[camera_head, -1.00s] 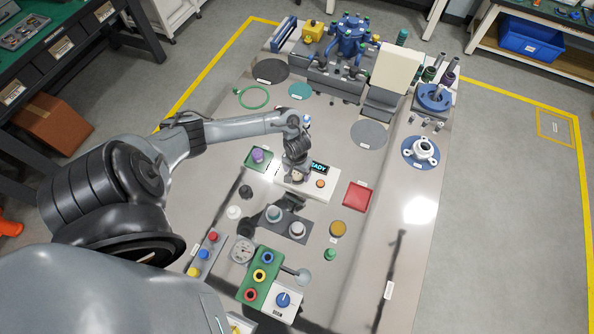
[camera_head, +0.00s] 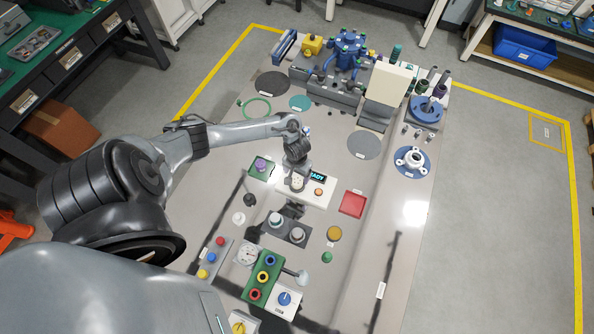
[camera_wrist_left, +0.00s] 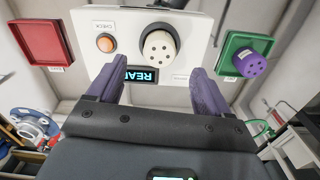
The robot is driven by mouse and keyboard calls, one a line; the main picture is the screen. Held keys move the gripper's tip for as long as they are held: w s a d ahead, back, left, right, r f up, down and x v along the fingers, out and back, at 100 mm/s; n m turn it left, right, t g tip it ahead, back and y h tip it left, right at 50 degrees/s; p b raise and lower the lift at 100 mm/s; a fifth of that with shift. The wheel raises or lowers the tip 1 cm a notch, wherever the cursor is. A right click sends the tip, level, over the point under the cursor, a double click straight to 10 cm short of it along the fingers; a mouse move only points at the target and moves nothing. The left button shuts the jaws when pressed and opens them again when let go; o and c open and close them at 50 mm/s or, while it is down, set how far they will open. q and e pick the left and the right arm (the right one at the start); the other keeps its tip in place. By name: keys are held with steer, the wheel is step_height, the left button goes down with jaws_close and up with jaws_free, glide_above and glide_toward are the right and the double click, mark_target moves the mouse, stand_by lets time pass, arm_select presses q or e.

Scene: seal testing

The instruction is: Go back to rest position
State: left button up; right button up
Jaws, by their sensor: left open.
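My left gripper (camera_head: 297,172) is above the white test box in the middle of the table, pointing down. In the left wrist view its two purple fingers (camera_wrist_left: 155,78) are spread apart with nothing between them. The white box (camera_wrist_left: 200,35) has a lit display reading "READY" (camera_head: 318,176), partly hidden by a finger in the wrist view, and an orange button (camera_wrist_left: 106,43). A round cream piece with small holes (camera_wrist_left: 160,48) sits on the box, beyond the fingertips. My right gripper is not seen.
A purple knob on a green base (camera_head: 261,165) and a red tray (camera_head: 353,204) flank the box. Grey round parts (camera_head: 276,220), a gauge (camera_head: 246,257) and coloured buttons (camera_head: 211,257) are nearer. A blue valve assembly (camera_head: 347,50) stands at the back.

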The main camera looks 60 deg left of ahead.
arm_select(q)
steer(key=shift+s+f, duration=0.1)
steer(key=shift+s, duration=0.05)
steer(key=s+d+f+g+h+p, duration=0.1)
steer(key=s+d+f+g+p, duration=0.15)
steer(key=s+d, duration=0.55)
steer(key=s+d+r+t+h+p, duration=0.2)
steer(key=s+d+p, duration=0.15)
steer(key=d, duration=0.75)
steer(key=d+r+t+p, duration=0.2)
steer(key=d+r, duration=0.7)
steer(key=w+a+r+m+t+y, duration=0.1)
steer(key=a+r+m, duration=0.2)
steer(key=r, duration=0.8)
steer(key=w+a+r+m+t+y+p, duration=0.1)
steer(key=a+r+m, duration=0.2)
steer(key=r, duration=0.8)
steer(key=m, duration=0.2)
steer(key=shift+w+a+m+y, duration=0.25)
steer(key=shift+a+m+y, duration=0.05)
steer(key=shift+y, duration=0.1)
